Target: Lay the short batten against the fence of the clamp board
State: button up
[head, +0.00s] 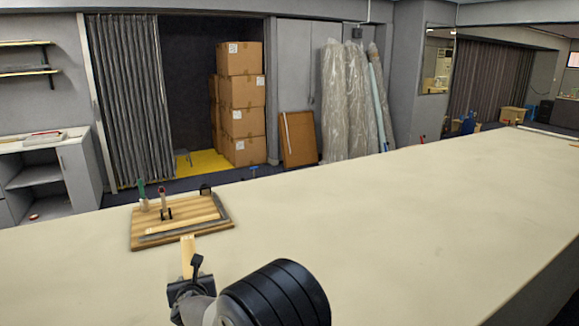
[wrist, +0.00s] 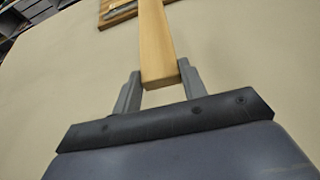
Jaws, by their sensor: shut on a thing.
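The short batten (wrist: 155,40) is a pale wooden bar. My gripper (wrist: 157,88) is shut on its near end, and the batten points away from me towards the clamp board. In the head view the batten (head: 188,250) shows in front of the board's near edge, above my gripper (head: 190,280). The clamp board (head: 142,240) is a striped wooden board at the left of the table. A grey fence strip (head: 190,229) runs along its near side, and clamps with green, red and black parts stand on it. In the wrist view only a corner of the board (wrist: 118,16) shows.
The long cloth-covered table (head: 400,215) is clear to the right of the board. Cardboard boxes (head: 240,95), a curtain (head: 130,100) and wrapped rolls (head: 345,100) stand beyond the table. My arm hides part of the near table.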

jog(key=s+d+m+h, duration=0.3)
jog(key=d+m+h, duration=0.1)
jog(key=d, duration=1.7)
jog(key=s+d+m+h, duration=0.3)
jog(key=d+h, duration=0.2)
jog(key=d, duration=1.6)
jog(key=shift+s+f+m, duration=0.2)
jog(key=shift+f+m, duration=0.2)
